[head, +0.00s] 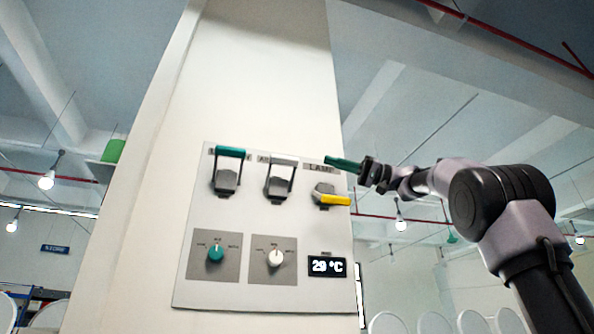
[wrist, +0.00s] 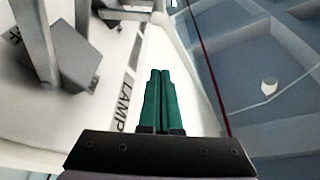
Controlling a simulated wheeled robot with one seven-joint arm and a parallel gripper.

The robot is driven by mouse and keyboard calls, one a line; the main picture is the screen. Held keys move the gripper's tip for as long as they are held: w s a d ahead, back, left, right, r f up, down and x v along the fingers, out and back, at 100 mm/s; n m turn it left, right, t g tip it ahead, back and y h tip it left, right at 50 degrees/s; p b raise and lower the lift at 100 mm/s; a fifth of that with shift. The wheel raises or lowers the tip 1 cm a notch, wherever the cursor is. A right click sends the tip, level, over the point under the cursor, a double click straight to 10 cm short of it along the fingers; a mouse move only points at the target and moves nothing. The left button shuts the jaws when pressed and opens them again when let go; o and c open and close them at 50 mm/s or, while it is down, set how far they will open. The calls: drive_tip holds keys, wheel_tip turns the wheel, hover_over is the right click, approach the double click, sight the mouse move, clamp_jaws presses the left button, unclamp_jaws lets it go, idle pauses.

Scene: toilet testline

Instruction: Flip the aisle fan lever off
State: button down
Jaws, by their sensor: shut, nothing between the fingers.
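The lever panel (head: 195,215) is on a pale column. Its middle lever has a whitish handle (head: 284,161), raised, under a partly hidden label that seems to start with "A"; I take it as the aisle fan lever. My gripper (head: 328,160) is shut and empty, with green fingers in front of the panel's upper right, near the "LAMP" label and right of the middle lever. In the wrist view the shut fingers (wrist: 160,75) lie beside the "LAMP" label (wrist: 125,105). A grey lever base (wrist: 68,58) with arms shows at the left, apart from the fingers.
Left of the middle lever is a raised lever with a green handle (head: 230,150). At right is the lamp lever with a yellow handle (head: 335,200), lowered. Below are a green knob (head: 215,253), a white knob (head: 275,258) and a display (head: 327,266) reading 29 °C.

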drive_tip(key=shift+a, duration=0.1)
drive_tip(key=w+x, duration=0.1)
drive_tip(key=x, duration=0.9)
drive_tip(key=shift+s+d+f, duration=0.2)
drive_tip(key=shift+s+f, duration=0.6)
drive_tip(key=shift+f, duration=0.05)
drive_tip(key=shift+s+d+f, duration=0.2)
drive_tip(key=shift+s+f, duration=0.6)
drive_tip(key=shift+f, duration=0.05)
drive_tip(key=shift+s+f, duration=0.1)
